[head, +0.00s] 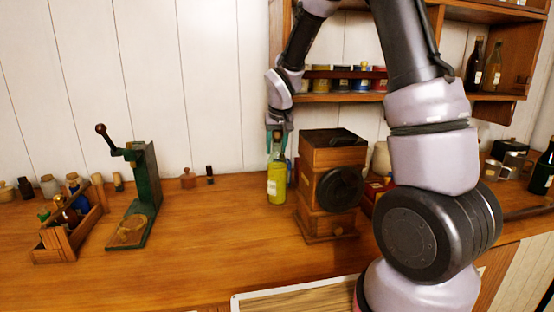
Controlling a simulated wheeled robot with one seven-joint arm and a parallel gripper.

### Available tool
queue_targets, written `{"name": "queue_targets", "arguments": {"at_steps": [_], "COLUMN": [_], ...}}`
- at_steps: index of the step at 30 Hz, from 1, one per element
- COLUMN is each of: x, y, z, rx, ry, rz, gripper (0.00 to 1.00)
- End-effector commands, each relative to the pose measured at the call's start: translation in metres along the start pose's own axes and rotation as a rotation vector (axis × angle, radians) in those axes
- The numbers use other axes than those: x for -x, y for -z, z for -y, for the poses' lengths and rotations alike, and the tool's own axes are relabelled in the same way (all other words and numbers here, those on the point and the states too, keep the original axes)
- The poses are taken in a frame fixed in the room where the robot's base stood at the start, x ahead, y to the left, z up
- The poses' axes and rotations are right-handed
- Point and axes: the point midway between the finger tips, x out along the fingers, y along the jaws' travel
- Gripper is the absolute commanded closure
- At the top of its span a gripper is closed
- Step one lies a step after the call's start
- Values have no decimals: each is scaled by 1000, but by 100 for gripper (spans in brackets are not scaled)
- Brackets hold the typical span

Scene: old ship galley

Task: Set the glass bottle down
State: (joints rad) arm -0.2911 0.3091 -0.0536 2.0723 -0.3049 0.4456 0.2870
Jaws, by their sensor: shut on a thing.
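The glass bottle (277,184) is yellow-green with a pale label and stands upright at the back of the wooden counter (225,240), just left of the wooden box grinder. My gripper (277,138) points down from above and is shut on the bottle's neck. The bottle's base appears at counter level, but I cannot tell whether it touches the wood. The fingertips are small in the head view and partly cover the neck.
The wooden grinder (325,160) with a dark wheel stands close right of the bottle. A green press (138,195) and a wooden caddy of small bottles (70,232) are at the left. Shelves (350,97) hang behind. The counter between press and bottle is mostly clear.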

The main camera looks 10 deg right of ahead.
Motion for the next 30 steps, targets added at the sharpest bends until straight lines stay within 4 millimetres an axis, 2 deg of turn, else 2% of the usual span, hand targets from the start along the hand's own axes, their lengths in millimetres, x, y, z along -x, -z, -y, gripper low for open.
{"name": "queue_targets", "arguments": {"at_steps": [7, 20, 21, 22, 23, 30], "x": [-28, -33, -34, -33, -33, -33], "y": [-12, -13, -14, -14, -14, -14], "z": [0, 0, 0, 0, 0, 0], "rx": [2, 1, 1, 1, 1, 1], "ry": [0, 0, 0, 0, 0, 0], "rz": [1, -1, 1, 1, 1, 1], "gripper": [100, 100, 36, 25, 22, 22]}}
